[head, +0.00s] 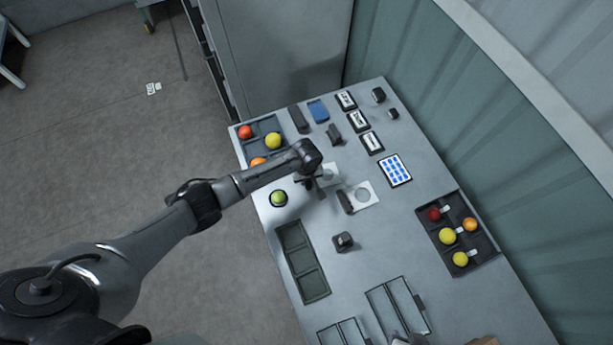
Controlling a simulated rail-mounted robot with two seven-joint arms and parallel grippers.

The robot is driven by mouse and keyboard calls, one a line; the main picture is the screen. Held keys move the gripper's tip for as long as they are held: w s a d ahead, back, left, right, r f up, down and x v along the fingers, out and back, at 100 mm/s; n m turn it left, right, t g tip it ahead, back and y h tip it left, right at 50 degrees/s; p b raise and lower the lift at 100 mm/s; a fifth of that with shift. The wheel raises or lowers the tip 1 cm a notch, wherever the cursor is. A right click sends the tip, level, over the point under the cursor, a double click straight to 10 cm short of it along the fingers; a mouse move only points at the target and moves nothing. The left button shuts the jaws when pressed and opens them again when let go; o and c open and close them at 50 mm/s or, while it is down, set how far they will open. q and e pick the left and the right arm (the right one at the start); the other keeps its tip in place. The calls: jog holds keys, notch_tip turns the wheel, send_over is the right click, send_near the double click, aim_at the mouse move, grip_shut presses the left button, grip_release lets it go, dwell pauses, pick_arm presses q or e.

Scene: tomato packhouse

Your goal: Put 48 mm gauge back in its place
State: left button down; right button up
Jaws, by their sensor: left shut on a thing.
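My left gripper (314,182) is over the left part of the table, shut on a gauge. This gauge is a pale plate with a round hole (330,174), partly hidden by the gripper and wrist. A second white gauge plate (374,191) with a round hole and a dark handle (345,202) lies just right of and below it. I cannot read a size on either plate, so the picture does not show which is the 48 mm one. My right gripper is not in view.
A green tomato (278,198) sits near the left edge. A tray (256,129) holds tomatoes at back left; a dark tray (483,243) holds several at right. Labelled cards (358,121), a blue-dotted panel (395,170), a black block (343,241) and an empty green tray (313,285) stand around.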

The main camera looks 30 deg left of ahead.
pick_arm(q)
jog(key=c, duration=0.9)
grip_release()
jog(key=shift+c, duration=0.2)
jog(key=c, duration=0.3)
notch_tip(320, 180, up, 3)
jog(key=p, duration=0.4)
jog(key=shift+r, duration=0.15)
notch_tip(320, 180, up, 4)
jog(key=p, duration=0.4)
jog(key=shift+f, duration=0.2)
